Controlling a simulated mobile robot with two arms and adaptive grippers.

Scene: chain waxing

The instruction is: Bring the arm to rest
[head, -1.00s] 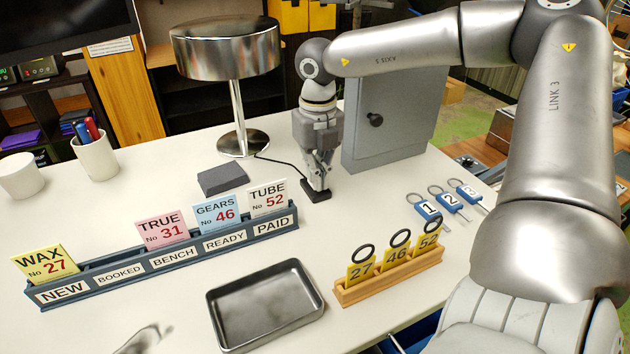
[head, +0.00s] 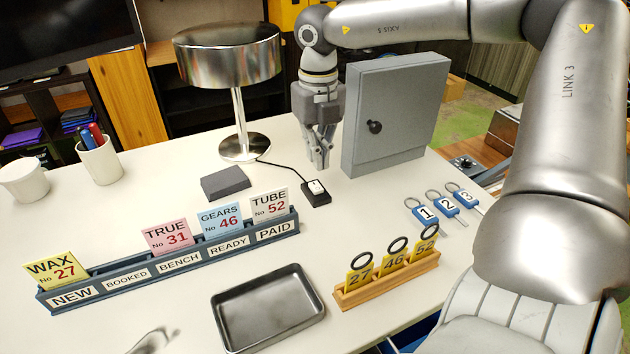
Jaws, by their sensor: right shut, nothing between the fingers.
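My right gripper (head: 320,166) is shut and empty. It points down above the white table (head: 150,190), just behind a small black switch box (head: 316,194) with a white rocker and a cord. The cord runs to the chrome lamp (head: 228,55). The gripper is apart from the box. A grey cabinet (head: 400,110) with a dark knob stands to the right of the gripper, its door closed. My left gripper is not clearly in view; only a blurred metallic shape shows at the bottom left edge.
A card rack (head: 130,283) holds several cards. A metal tray (head: 268,310), a wooden tag stand (head: 385,282) and several numbered keys (head: 443,207) lie in front. A grey block (head: 226,182), a pen cup (head: 101,160) and a white cup (head: 24,180) stand left.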

